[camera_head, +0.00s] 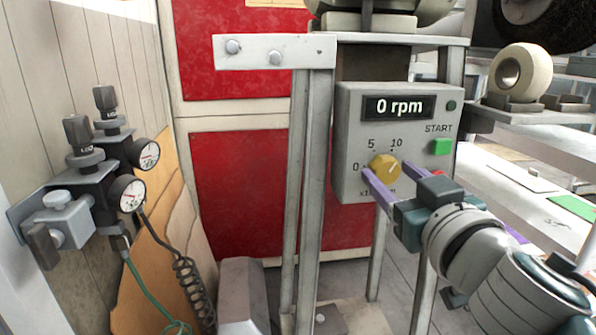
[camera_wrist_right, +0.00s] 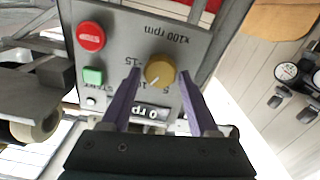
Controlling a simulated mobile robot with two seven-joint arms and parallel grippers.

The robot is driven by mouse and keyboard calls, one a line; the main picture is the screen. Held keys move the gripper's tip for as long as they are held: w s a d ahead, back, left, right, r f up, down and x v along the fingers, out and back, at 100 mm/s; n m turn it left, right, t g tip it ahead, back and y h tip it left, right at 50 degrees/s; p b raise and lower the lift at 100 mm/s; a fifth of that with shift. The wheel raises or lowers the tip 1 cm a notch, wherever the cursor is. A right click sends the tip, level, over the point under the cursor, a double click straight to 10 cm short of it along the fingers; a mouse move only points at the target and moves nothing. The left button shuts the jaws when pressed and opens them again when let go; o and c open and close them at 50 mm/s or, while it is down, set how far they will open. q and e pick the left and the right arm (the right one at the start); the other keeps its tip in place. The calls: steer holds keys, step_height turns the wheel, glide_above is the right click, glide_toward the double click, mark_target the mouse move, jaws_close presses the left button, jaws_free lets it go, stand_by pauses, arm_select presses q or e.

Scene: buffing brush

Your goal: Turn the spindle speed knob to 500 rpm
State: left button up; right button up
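The yellow spindle speed knob (camera_head: 384,167) sits on the front of a grey control box (camera_head: 349,125), with a printed scale showing 0, 5 and 10 around it. The display (camera_head: 398,106) above it reads 0 rpm. My right gripper (camera_head: 388,172) has purple fingers, open, one on each side of the knob. In the right wrist view the knob (camera_wrist_right: 160,70) lies between the fingertips (camera_wrist_right: 160,76) with a small gap on each side. My left gripper is not in view.
A green START button (camera_head: 441,147) is right of the knob; the red button (camera_wrist_right: 90,36) is partly hidden by my gripper in the head view. A metal post (camera_head: 312,180) stands left of the box. Gauges (camera_head: 128,193) and valves are on the left wall.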

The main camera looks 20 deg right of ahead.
jaws_close()
steer(key=shift+n, duration=0.3)
steer(key=n, duration=0.5)
steer(key=shift+n, duration=0.3)
steer(key=n, duration=0.4)
steer(key=shift+a, duration=0.1)
steer(key=shift+n, duration=0.8)
steer(key=shift+o, duration=1.9)
jaws_free()
